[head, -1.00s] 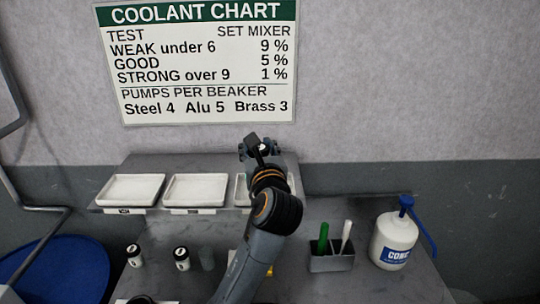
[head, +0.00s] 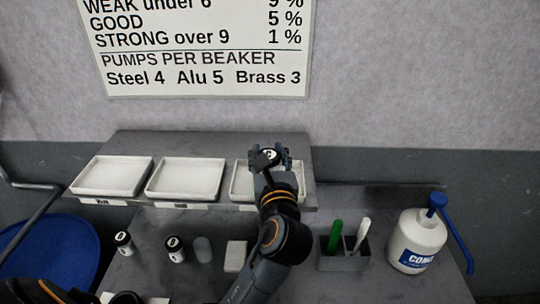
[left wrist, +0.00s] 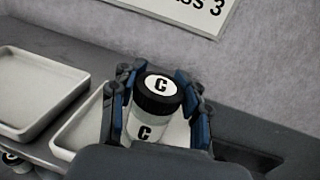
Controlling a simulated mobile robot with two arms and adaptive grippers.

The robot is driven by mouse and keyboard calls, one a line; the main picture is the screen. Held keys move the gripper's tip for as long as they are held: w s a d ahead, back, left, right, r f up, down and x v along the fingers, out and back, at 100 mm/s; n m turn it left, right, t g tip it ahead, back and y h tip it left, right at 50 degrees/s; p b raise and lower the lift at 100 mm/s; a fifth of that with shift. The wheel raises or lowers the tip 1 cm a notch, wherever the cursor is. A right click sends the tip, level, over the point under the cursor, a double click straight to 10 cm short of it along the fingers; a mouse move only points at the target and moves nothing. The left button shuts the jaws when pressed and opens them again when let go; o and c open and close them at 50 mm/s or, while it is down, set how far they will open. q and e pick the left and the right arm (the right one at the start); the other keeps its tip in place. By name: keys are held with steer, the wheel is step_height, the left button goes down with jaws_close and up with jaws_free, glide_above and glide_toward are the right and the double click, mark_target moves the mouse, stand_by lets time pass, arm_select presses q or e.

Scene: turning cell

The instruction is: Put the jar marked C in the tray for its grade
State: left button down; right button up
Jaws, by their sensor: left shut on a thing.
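The jar marked C (left wrist: 152,105) has a black lid and a white label, both bearing a C. My left gripper (head: 269,157) is shut around it, with one finger on each side in the left wrist view (left wrist: 156,108). The jar is upright, over the rightmost white tray (head: 240,184); I cannot tell whether it touches the tray floor. The middle tray (head: 186,178) and left tray (head: 110,176) are empty. Labels on the shelf front are too small to read, and the right one is partly hidden. My right gripper is not in view.
Two black-lidded jars (head: 124,243) (head: 175,249), a grey cylinder (head: 203,249) and a pale block (head: 235,256) stand below the shelf. A holder (head: 343,262) with green and white sticks and a pump bottle (head: 416,243) stand right. A coolant chart (head: 200,50) hangs behind.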

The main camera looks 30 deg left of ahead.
arm_select(q)
steer(key=shift+w+a+f, duration=0.2)
steer(key=shift+w, duration=0.1)
steer(key=c, duration=1.1)
jaws_free()
steer(key=shift+s+d+r, duration=0.1)
steer(key=shift+s, duration=0.2)
steer(key=o, duration=0.4)
steer(key=shift+s+d+r, duration=0.15)
steer(key=shift+s, duration=0.15)
steer(key=shift+w, duration=0.15)
steer(key=shift+d, duration=0.1)
steer(key=b+v, duration=0.3)
steer(key=v, duration=0.9)
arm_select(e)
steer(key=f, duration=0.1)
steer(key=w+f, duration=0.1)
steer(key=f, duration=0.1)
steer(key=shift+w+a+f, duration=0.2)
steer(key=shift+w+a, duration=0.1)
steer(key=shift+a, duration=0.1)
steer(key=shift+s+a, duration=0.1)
